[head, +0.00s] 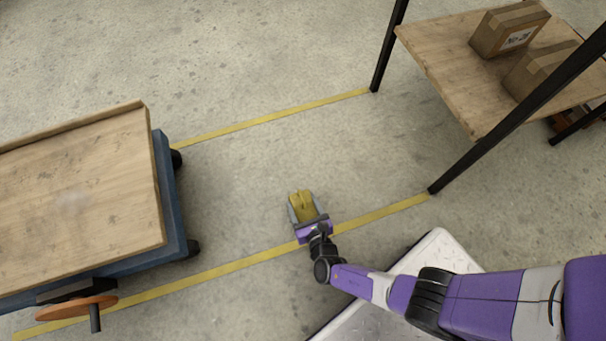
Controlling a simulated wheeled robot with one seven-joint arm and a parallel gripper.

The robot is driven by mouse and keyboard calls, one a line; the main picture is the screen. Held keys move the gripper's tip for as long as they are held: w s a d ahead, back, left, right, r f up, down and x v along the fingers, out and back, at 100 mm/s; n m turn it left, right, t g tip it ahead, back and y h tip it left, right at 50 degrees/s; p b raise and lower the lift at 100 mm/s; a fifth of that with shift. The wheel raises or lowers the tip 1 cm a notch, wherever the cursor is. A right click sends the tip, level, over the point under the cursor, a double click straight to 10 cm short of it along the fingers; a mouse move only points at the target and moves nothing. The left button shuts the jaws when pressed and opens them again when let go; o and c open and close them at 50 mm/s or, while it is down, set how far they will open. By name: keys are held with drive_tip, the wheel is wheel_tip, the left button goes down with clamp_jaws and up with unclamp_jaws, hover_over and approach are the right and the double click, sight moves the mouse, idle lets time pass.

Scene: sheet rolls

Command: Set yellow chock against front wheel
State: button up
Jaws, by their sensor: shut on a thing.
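The yellow chock (301,202) is a small wedge-like block between the grey fingers of my gripper (303,208). My gripper is shut on it, over the floor between the cart and the shelf. I cannot tell whether the chock touches the floor. The cart (171,195) at the left has a wooden top and a blue frame. Two dark wheels show at its right end, one farther (176,159) and one nearer (193,248). The chock is well to the right of both wheels and apart from them.
Two yellow floor lines, a far one (270,119) and a near one (236,265), run between cart and shelf. A wooden shelf (440,75) with black posts and boxes (508,28) stands at upper right. An orange disc (75,307) is at the cart's near side. Floor between is clear.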

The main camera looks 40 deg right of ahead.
wheel_tip(320, 180, down, 3)
drive_tip(key=shift+r+b, duration=0.1)
drive_tip(key=shift+b, duration=0.65)
drive_tip(key=shift+r, duration=0.1)
drive_tip(key=o, duration=1.8)
